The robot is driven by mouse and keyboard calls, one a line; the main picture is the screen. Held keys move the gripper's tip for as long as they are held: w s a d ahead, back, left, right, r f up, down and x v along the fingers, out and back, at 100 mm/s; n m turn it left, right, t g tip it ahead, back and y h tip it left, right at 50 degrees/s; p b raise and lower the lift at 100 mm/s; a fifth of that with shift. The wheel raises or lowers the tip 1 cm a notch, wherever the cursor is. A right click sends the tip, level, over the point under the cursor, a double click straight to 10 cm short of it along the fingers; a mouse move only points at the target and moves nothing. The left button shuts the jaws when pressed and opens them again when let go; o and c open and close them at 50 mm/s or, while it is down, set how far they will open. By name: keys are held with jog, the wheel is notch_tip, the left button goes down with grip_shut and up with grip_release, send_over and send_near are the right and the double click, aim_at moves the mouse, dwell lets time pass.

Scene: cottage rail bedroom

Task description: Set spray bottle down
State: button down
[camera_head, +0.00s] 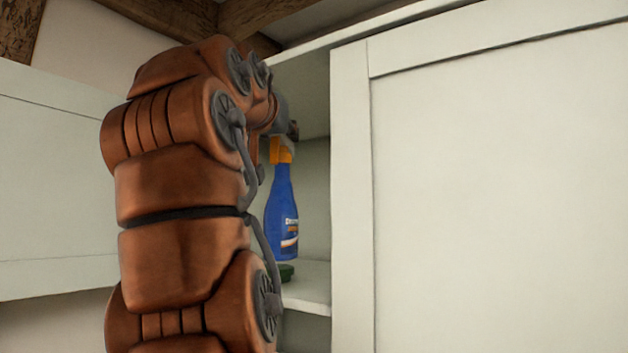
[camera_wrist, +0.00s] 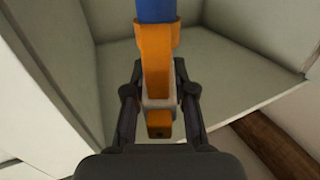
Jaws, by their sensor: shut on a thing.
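The spray bottle (camera_head: 282,215) is blue with an orange trigger head and a light label. It hangs upright inside the white cabinet, its base a little above a shelf (camera_head: 308,296) in the head view. In the wrist view its orange head (camera_wrist: 157,60) runs between the fingers, with a bit of the blue body at the top edge. My gripper (camera_wrist: 160,105) is shut on the orange head. In the head view my arm hides most of my gripper and the cabinet's left part.
A closed white door panel (camera_head: 490,190) bounds the opening on the right. A white panel (camera_head: 50,190) stands at left. Wooden beams (camera_head: 250,15) cross above.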

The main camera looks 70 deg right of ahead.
jog(key=s+d+p, duration=0.2)
jog(key=d, duration=0.7)
notch_tip(320, 180, down, 7)
jog(key=b, duration=0.6)
jog(key=shift+d, duration=0.3)
dwell(0.5)
jog(key=shift+f+b, duration=0.15)
jog(key=shift+b, duration=0.2)
jog(key=c, duration=1)
grip_release()
jog(key=shift+o, duration=0.2)
jog(key=shift+r, duration=0.2)
